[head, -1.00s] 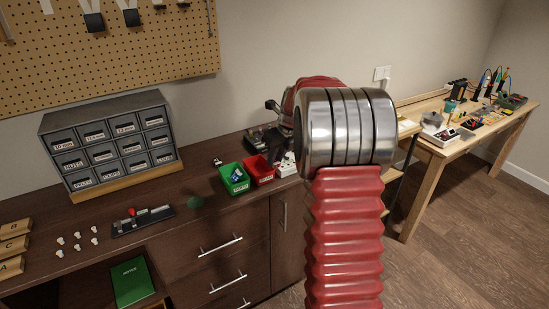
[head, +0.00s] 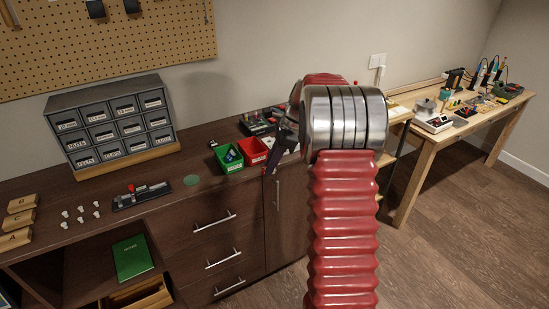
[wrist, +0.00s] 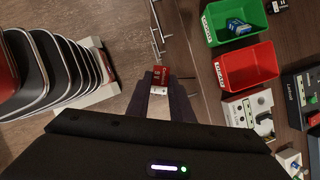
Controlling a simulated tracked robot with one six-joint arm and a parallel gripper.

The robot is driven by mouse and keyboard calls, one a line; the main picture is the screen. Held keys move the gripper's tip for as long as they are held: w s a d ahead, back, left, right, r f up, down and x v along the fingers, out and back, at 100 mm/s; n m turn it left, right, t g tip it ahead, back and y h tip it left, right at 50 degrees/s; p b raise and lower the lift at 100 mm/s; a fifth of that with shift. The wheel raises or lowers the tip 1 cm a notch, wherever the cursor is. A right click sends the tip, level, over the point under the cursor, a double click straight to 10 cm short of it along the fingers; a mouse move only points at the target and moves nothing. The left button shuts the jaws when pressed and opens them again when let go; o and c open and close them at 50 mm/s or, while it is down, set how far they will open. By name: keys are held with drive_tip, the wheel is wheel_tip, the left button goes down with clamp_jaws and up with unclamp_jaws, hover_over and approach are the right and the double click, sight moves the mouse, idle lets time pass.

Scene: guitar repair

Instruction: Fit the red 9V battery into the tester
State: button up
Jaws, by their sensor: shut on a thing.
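My gripper (wrist: 160,98) is shut on the red 9V battery (wrist: 160,76), whose red and white end sticks out between the dark fingertips in the wrist view. In the head view my gripper (head: 270,167) points down just in front of the dark bench's front edge, beside the red bin; the battery cannot be made out there. A white-faced device (wrist: 246,112), which looks like the tester, lies on the bench to the right of the battery in the wrist view. The battery is apart from it. In the head view my arm and gripper hide most of that spot.
A red bin (wrist: 248,66) and a green bin (wrist: 232,14) holding a blue battery (wrist: 237,26) stand beside the device. A dark pedal (wrist: 303,95) is right of it. Drawer handles (head: 219,221) stick out from the bench front. A wooden workbench (head: 428,145) stands at right.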

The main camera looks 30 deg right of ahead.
drive_tip(key=s+a+f+n+g+h, duration=0.2)
drive_tip(key=a+f+n+g, duration=0.1)
drive_tip(key=a+n, duration=0.9)
drive_tip(key=s+a+f+n+g+h, duration=0.2)
drive_tip(key=a+f+n, duration=0.3)
drive_tip(key=a+n, duration=0.6)
drive_tip(key=shift+a+n+g, duration=0.4)
drive_tip(key=shift+a+g, duration=0.5)
drive_tip(key=shift+a, duration=0.25)
